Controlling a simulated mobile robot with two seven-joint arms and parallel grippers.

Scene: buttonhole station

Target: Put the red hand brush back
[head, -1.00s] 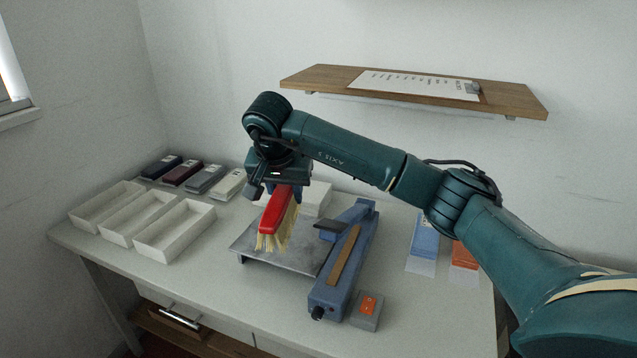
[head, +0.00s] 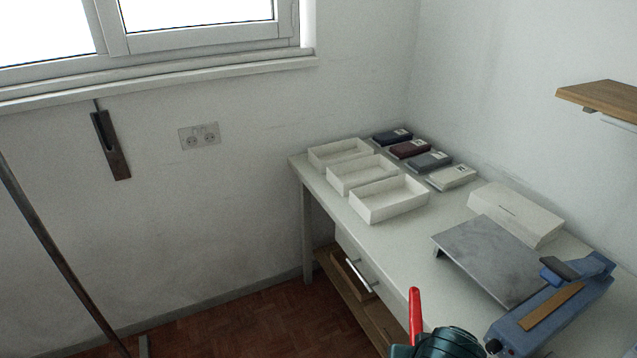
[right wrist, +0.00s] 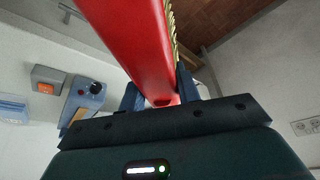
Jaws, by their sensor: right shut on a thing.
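The red hand brush (right wrist: 145,45) fills the upper middle of the right wrist view, its pale bristles along its right side. My right gripper (right wrist: 160,95) is shut on it; the two dark fingers stand on either side of the red body. In the head view only a red end of the brush (head: 415,312) shows at the bottom edge, beside my dark green wrist, in front of the table. The rest of it is out of frame. My left gripper is in neither view.
A dark, narrow, slotted piece (head: 112,150) hangs on the wall below the window, left of a socket (head: 199,136). A pole (head: 55,245) leans at far left. The table (head: 405,250) bears white trays, a metal plate (head: 490,258) and a blue device (head: 550,310). Floor between wall and table is clear.

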